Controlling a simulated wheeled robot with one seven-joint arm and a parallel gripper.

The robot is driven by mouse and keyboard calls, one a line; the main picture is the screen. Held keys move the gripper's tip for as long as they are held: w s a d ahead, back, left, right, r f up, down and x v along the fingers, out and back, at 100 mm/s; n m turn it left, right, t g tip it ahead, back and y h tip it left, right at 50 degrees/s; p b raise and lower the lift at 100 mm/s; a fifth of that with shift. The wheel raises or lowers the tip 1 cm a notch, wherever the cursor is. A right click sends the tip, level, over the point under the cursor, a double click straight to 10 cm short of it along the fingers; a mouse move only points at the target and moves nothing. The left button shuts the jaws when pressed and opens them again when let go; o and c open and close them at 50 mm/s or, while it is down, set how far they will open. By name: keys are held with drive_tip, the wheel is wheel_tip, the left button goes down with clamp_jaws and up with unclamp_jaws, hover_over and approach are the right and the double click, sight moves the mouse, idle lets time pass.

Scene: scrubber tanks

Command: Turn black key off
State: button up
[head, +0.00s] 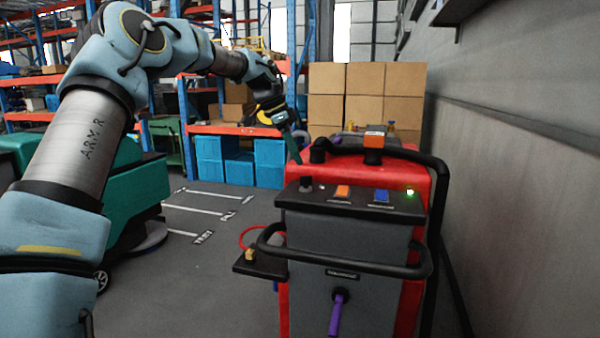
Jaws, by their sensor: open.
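The black key (306,184) is a small dark knob at the left end of the black control panel (322,203) on top of the red and grey scrubber machine (345,240). Its exact turn angle is too small to read. My gripper (295,155) hangs above and slightly left of the key, fingers pointing down, open and empty. It appears apart from the key. A green light (410,191) is lit at the panel's right end.
An orange switch (342,191) and a blue switch (381,196) sit beside the key. A black handlebar (345,268) crosses the machine's front. A purple handle (336,314) hangs below. The grey wall (520,200) is close on the right.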

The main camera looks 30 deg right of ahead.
sight(306, 180)
drive_tip(key=p+x, duration=0.1)
drive_tip(key=x, duration=0.5)
drive_tip(key=shift+s+d+f+p, duration=0.1)
drive_tip(key=shift+d+f+p, duration=0.15)
drive_tip(key=shift+p, duration=0.05)
clamp_jaws()
